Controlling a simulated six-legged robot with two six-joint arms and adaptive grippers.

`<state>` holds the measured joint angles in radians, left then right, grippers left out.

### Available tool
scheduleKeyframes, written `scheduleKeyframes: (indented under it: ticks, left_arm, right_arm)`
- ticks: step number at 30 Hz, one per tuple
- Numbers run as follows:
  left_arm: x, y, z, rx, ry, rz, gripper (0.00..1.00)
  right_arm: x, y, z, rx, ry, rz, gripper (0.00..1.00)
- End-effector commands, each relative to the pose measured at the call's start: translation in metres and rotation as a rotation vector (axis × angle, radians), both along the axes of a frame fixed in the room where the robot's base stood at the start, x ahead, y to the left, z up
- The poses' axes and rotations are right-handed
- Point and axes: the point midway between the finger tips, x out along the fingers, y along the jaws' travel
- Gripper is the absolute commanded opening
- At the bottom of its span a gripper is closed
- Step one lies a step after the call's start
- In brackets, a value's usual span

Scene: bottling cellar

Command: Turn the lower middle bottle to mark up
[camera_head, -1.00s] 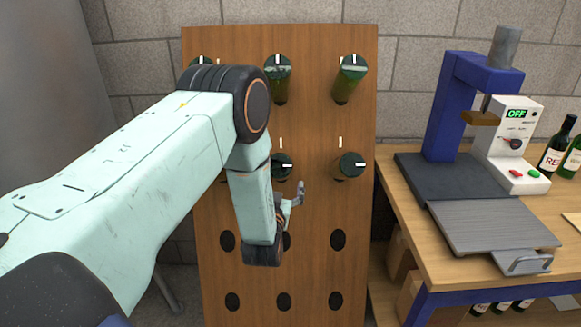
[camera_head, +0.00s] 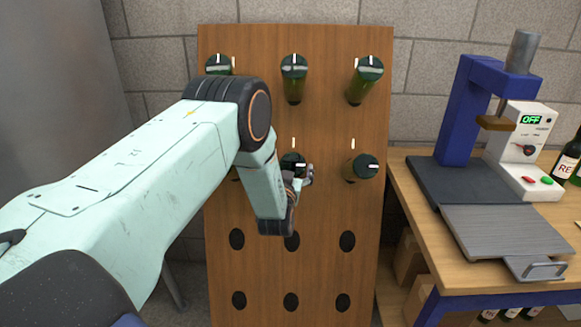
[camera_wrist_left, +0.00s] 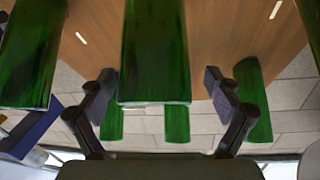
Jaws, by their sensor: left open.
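My left gripper (camera_head: 304,178) is right at this bottle's base, and my wrist hides part of the bottle. In the left wrist view the green bottle (camera_wrist_left: 155,50) hangs between the two spread fingers, with a gap on each side. The left gripper (camera_wrist_left: 160,95) is open and holds nothing. My right gripper is out of view.
The lower right bottle (camera_head: 360,168) sits close by, its mark also sideways. The upper bottles (camera_head: 294,68) (camera_head: 365,75) have upright marks. Empty holes (camera_head: 291,240) fill the lower rack. A bench (camera_head: 410,190) with a blue press (camera_head: 465,110) stands at the right.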

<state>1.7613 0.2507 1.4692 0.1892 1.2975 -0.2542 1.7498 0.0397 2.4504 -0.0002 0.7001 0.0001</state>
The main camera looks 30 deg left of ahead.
Motion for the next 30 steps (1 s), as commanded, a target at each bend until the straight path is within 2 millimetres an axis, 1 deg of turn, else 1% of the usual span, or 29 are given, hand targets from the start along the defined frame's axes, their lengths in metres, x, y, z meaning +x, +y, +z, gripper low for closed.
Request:
scheduleKeyframes:
  ticks: [2, 21, 30]
  left_arm:
    - [0.0002, -0.0007, 0.0001, 0.0, 0.0, -0.001, 0.9]
    - [-0.0005, 0.0003, 0.0003, 0.0, -0.002, 0.002, 0.36]
    - [0.0002, -0.0007, 0.0002, -0.019, -0.015, 0.016, 0.36]
  right_arm:
    - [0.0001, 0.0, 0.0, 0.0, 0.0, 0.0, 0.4]
    - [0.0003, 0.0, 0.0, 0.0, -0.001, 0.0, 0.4]
    - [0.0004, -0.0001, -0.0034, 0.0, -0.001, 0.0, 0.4]
